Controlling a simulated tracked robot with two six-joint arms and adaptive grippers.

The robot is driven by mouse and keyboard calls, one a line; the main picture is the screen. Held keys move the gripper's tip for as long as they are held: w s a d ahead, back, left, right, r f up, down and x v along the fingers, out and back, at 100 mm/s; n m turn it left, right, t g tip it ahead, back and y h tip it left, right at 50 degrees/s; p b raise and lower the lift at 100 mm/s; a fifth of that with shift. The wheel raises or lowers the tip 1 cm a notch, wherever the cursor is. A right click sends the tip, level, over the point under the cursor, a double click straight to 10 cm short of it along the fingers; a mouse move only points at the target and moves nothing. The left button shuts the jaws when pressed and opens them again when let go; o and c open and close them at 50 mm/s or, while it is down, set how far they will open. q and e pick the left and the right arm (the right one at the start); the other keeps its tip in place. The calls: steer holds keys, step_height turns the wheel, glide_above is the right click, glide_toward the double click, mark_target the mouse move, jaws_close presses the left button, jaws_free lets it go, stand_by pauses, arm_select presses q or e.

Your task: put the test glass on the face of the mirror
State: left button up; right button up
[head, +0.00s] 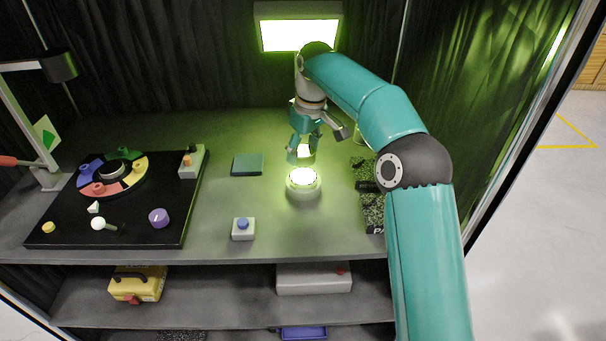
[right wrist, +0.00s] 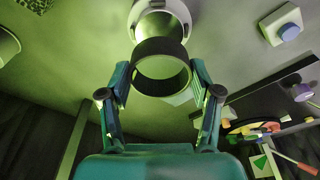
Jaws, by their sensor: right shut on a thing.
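The mirror (head: 303,184) is a round, brightly lit disc in a pale mount on the table, right of the middle; part of it shows at the top of the right wrist view (right wrist: 160,22). My right gripper (head: 303,153) is above it, fingers pointing down. In the right wrist view the gripper (right wrist: 161,82) is shut on the test glass (right wrist: 161,52), a dark-rimmed ring held between the fingertips. The glass appears apart from the mirror, but the exact gap is hard to judge. My left gripper is out of view.
A black board (head: 135,225) with coloured parts fills the left of the table. A dark green square pad (head: 247,164) and a blue-button box (head: 243,229) lie left of the mirror. Speckled dark pieces (head: 372,212) lie right. A lit panel (head: 299,35) hangs behind.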

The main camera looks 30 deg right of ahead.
mark_target(303, 176)
steer(key=shift+f+b, duration=0.35)
steer(key=shift+f, duration=2.2)
steer(key=shift+f, duration=0.1)
steer(key=o, duration=1.3)
steer(key=r, duration=0.4)
steer(key=s+r+p, duration=0.1)
steer(key=r, duration=0.3)
steer(key=r+p, duration=0.1)
steer(key=r, duration=0.3)
steer(key=shift+s+d, duration=0.2)
steer(key=shift+s, duration=0.2)
steer(key=shift+s, duration=0.1)
